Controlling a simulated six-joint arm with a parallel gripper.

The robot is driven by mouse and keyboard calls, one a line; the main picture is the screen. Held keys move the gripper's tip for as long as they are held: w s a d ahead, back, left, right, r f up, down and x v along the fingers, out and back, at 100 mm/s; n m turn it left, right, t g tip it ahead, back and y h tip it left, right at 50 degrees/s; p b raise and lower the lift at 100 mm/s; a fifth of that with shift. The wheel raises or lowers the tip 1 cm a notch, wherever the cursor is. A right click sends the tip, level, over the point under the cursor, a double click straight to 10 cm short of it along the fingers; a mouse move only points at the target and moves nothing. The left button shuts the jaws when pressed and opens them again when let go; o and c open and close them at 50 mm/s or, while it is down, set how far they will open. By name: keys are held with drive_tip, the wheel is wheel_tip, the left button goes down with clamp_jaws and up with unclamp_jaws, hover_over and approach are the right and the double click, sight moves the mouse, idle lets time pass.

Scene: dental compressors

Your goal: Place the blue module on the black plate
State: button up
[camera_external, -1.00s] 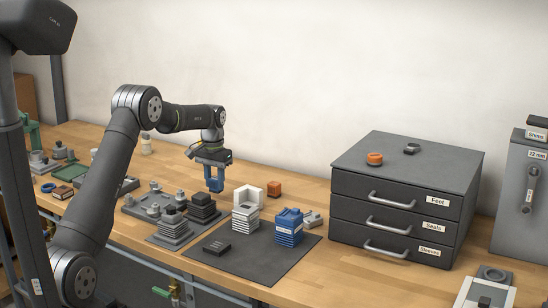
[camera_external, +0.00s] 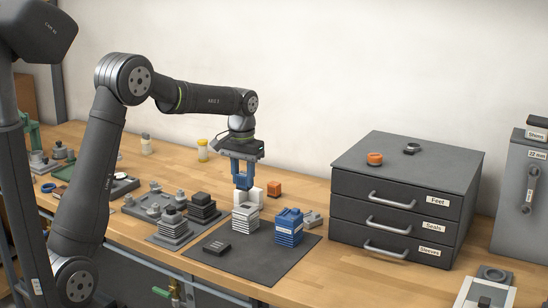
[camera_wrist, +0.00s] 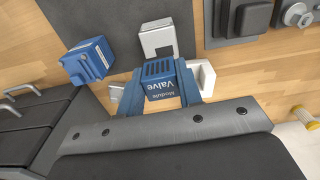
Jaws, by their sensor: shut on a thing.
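My gripper (camera_external: 243,182) has blue fingers and is shut on a small blue module (camera_external: 243,183). In the wrist view the module (camera_wrist: 161,84) sits between the fingers (camera_wrist: 160,88), with slots and the words "Valve Module" on it. The gripper points down, and the module is in the air, in front of or above a white L-shaped block that it partly covers. A flat black plate or mat (camera_external: 262,268) lies on the bench below; its dark surface also shows at the top of the wrist view (camera_wrist: 229,20).
On the mat are a white ribbed block (camera_external: 246,216), a larger blue block (camera_external: 289,227) and a small dark ribbed part (camera_external: 217,247). Grey and black stacks (camera_external: 172,224) stand left. An orange block (camera_external: 274,189) is behind. A drawer cabinet (camera_external: 400,200) stands right.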

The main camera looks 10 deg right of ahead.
drive_tip(key=s+a, duration=0.4)
drive_tip(key=s, duration=0.7)
drive_tip(key=s+a, duration=0.4)
drive_tip(key=s, duration=0.6)
hover_over(216, 246)
wheel_tip(216, 246, down, 6)
drive_tip(key=shift+a+f, duration=0.1)
drive_tip(key=shift+f, duration=2.2)
drive_tip(key=shift+f, duration=0.15)
drive_tip(key=o, duration=1)
